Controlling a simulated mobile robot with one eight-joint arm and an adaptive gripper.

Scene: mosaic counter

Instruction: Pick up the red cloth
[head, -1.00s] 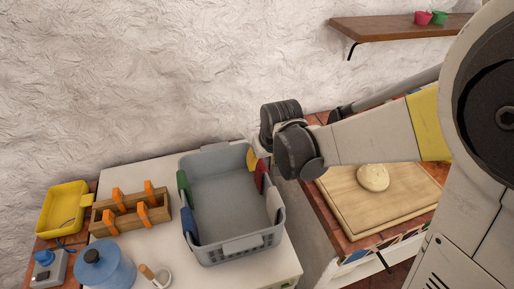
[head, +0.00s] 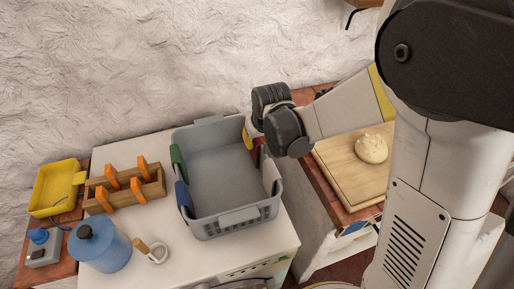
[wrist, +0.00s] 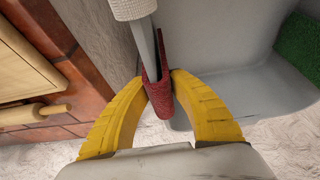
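The red cloth (wrist: 159,92) hangs folded over the thin wall of the grey bin (wrist: 233,92) in the wrist view. In the head view only a dark red sliver of the cloth (head: 257,157) shows at the right wall of the bin (head: 232,222); my wrist hides the rest. My gripper's yellow fingers (wrist: 159,77) stand on either side of the cloth, with their tips close to it. I cannot tell whether they press on it. In the head view my gripper (head: 247,138) is mostly hidden behind dark wrist parts.
A pale cloth (wrist: 132,8) hangs on the same wall. Green (head: 177,160) and blue (head: 184,197) cloths hang on the left wall. A cutting board (head: 347,177) with dough (head: 371,149) lies right. A blue jug (head: 100,248) and wooden caddy (head: 125,193) stand left.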

